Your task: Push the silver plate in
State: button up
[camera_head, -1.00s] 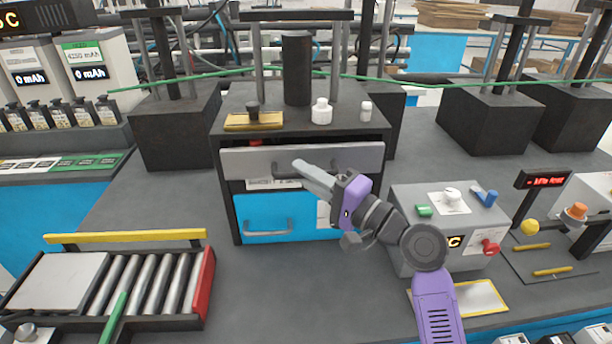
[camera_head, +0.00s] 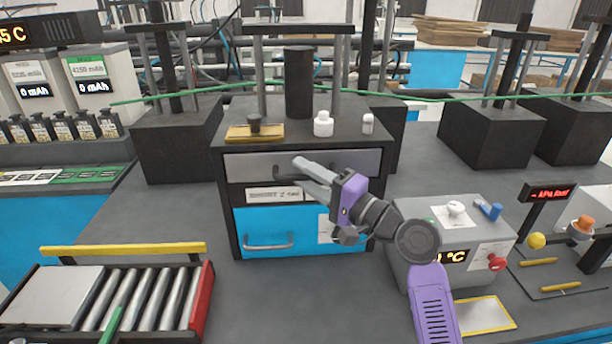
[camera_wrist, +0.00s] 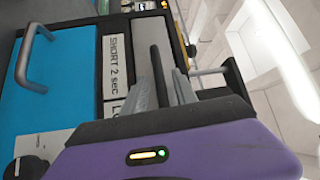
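The silver plate (camera_head: 250,165) is the grey front of the upper drawer in the black cabinet, with a dark bar handle. It sits nearly flush with the cabinet frame, and its top edge meets the frame without a visible gap. My gripper (camera_head: 301,172) is at the handle, its two light-grey fingers spread apart. In the wrist view, the dark handle (camera_wrist: 159,72) lies between the fingers of my gripper (camera_wrist: 162,88). The fingers look apart, on either side of the bar; contact is hard to tell. My gripper covers part of the plate.
A blue lower drawer (camera_head: 280,232) is below. A brass block (camera_head: 254,133) and white bottles (camera_head: 323,123) stand on the cabinet. A grey control box (camera_head: 440,215) is close to the right of my arm. A roller tray (camera_head: 120,298) is at left; the bench between is clear.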

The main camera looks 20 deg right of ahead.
jog(key=b+v, duration=0.1)
jog(key=v, duration=0.6)
jog(key=shift+s+d, duration=0.2)
jog(key=shift+s, duration=0.15)
jog(key=shift+f, duration=0.1)
